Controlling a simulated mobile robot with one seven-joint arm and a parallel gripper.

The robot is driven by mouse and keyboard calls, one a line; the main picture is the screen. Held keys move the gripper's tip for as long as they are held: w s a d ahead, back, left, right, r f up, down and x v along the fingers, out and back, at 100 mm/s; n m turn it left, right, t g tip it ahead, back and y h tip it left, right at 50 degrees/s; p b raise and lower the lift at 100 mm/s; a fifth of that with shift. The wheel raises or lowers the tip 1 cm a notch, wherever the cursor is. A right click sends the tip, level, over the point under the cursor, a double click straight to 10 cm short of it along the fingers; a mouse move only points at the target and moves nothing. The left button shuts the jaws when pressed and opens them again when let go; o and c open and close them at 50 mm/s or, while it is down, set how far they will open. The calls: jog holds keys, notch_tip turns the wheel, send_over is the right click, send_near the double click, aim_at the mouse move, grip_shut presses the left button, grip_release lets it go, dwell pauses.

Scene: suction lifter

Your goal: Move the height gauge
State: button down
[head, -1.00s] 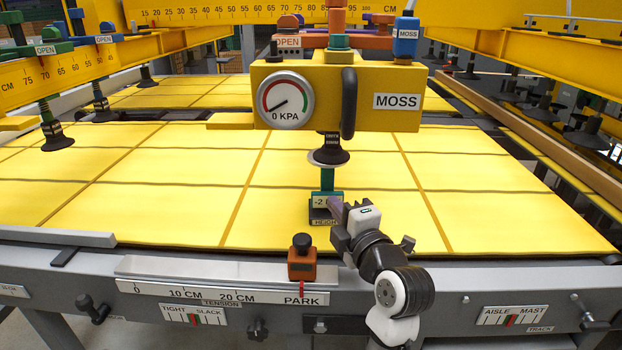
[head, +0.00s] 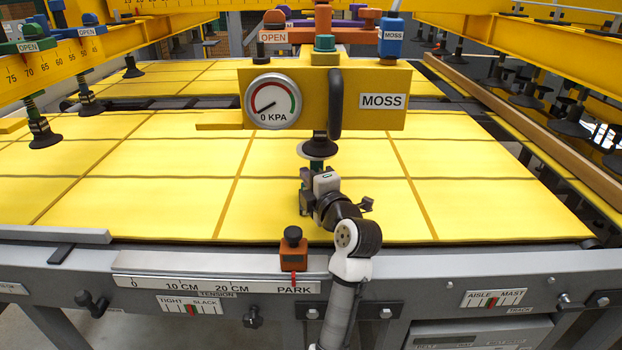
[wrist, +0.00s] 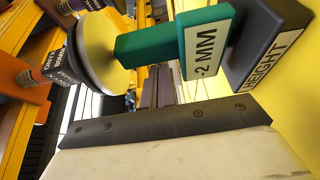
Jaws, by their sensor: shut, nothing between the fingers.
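The height gauge shows in the wrist view as a green post (wrist: 160,42) with a white "-2 MM" label and a dark base (wrist: 262,42) marked "HEIGHT". The base rests on the yellow sheet. In the head view the gauge is almost fully hidden behind my gripper (head: 306,190). My gripper is shut and empty, close beside the gauge; I cannot tell whether it touches it.
The yellow lifter body (head: 355,100), with a 0 KPA dial (head: 273,101) and black handle (head: 335,104), hangs just above my gripper. An orange slider (head: 293,252) stands at PARK on the front rail. The yellow sheet (head: 120,200) is clear to both sides.

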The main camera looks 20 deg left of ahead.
jog(key=shift+w+d+f+b, duration=0.1)
jog(key=shift+w+d+b, duration=0.05)
jog(key=shift+d+b, duration=0.35)
jog(key=shift+w+d+b, duration=0.15)
jog(key=shift+d+b, duration=0.15)
jog(key=shift+d, duration=0.1)
jog(key=shift+d, duration=0.1)
